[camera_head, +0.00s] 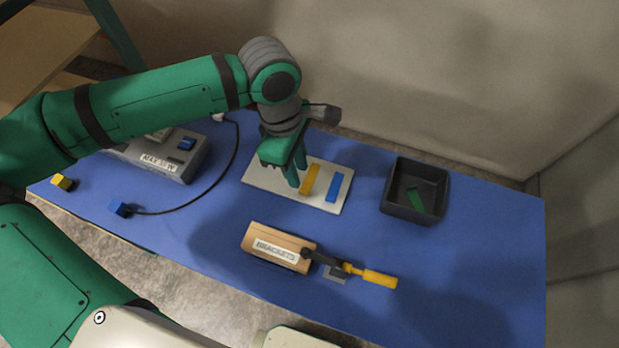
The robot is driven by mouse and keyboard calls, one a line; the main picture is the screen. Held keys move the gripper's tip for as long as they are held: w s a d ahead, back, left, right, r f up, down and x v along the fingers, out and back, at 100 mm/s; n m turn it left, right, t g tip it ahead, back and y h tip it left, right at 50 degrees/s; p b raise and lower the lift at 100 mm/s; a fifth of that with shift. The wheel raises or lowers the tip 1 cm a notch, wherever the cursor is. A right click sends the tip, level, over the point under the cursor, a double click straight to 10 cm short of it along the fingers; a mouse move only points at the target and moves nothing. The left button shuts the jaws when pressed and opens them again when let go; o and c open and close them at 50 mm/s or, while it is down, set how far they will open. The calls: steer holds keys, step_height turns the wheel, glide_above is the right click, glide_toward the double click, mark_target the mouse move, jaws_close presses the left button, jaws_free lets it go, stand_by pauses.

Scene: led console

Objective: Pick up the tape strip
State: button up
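A white board (265,178) lies on the blue table and bears a yellow strip (310,180) and a blue strip (334,188), side by side. A green strip (415,201) lies in the black bin to the right. I cannot tell which strip is the tape strip the task names. My gripper (297,174) points down over the board, just left of the yellow strip. Its two green fingers look apart, with nothing seen between them. Whether the fingertips touch the board is unclear, and the fingers hide part of it.
The black bin (386,195) stands right of the board. A cardboard box labelled BRACKETS (265,237) and a yellow-handled tool (378,278) lie in front. A grey device (160,164) with a cable to a blue block (118,208) is left. The table's right end is clear.

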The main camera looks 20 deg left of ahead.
mark_target(303, 190)
step_height(303, 190, down, 2)
steer(key=shift+w+d+f, duration=0.15)
steer(key=shift+f, duration=0.05)
steer(key=shift+s+f, duration=0.2)
steer(key=shift+f, duration=0.05)
steer(key=shift+d+f, duration=0.25)
steer(key=shift+f, duration=0.9)
steer(key=shift+d+f, duration=0.2)
steer(key=shift+f, duration=0.95)
jaws_close()
